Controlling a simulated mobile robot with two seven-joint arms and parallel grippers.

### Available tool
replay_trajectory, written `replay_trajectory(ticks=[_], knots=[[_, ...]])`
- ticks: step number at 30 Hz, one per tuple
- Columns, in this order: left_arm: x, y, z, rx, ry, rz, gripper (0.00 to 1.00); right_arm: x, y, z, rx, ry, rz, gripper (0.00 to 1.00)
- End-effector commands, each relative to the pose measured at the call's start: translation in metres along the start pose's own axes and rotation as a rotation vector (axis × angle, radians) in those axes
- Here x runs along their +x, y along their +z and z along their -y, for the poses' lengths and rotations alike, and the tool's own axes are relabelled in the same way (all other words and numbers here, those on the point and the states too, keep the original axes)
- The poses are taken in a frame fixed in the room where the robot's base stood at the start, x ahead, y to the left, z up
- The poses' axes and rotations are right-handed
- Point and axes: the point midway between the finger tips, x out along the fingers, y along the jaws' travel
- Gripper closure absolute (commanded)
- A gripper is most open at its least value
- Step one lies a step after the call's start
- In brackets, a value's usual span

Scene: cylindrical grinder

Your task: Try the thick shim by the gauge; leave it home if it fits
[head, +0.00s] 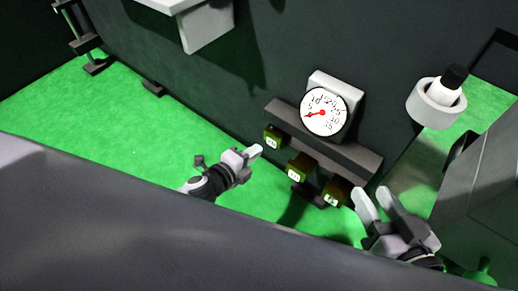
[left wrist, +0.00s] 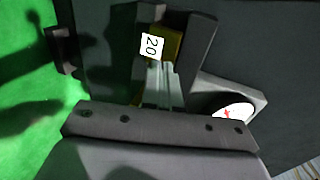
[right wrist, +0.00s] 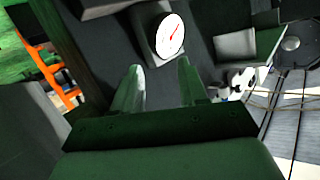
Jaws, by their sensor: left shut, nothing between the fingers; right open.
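A round white gauge (head: 323,111) with a red pointer stands on a dark shelf (head: 368,160); its face also shows in the right wrist view (right wrist: 169,35). Three olive-yellow blocks with white labels sit along the shelf's front: a left one (head: 272,137), a middle one (head: 297,169) and a right one (head: 335,193). I cannot tell which is the thick shim. My left gripper (head: 257,149) is shut and empty near the left block. In the left wrist view a block labelled 20 (left wrist: 168,42) lies just beyond its fingertips. My right gripper (head: 377,191) is open and empty, close to the right block.
A white holder with a black-capped bottle (head: 436,103) is on the wall at right. A grey machine body (head: 485,185) stands at far right. A pale ledge (head: 207,30) juts out at upper left.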

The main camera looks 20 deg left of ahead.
Motion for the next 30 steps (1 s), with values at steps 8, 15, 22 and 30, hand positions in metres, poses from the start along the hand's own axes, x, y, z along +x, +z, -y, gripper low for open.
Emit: replay_trajectory(ticks=[8,15,22,30], knots=[[-0.051,-0.001,0.001,-0.001,0.003,0.000,1.00,0.009,-0.003,0.007,0.076,-0.030,0.044,0.57],[-0.079,-0.001,0.001,0.000,0.003,-0.001,1.00,0.012,-0.002,0.012,0.112,-0.049,0.068,0.57],[-0.088,0.000,0.000,0.001,0.002,0.000,1.00,0.014,0.001,0.012,0.124,-0.052,0.081,0.57],[-0.088,0.000,0.000,0.002,0.002,0.000,1.00,0.015,-0.002,0.013,0.125,-0.053,0.073,0.57]])
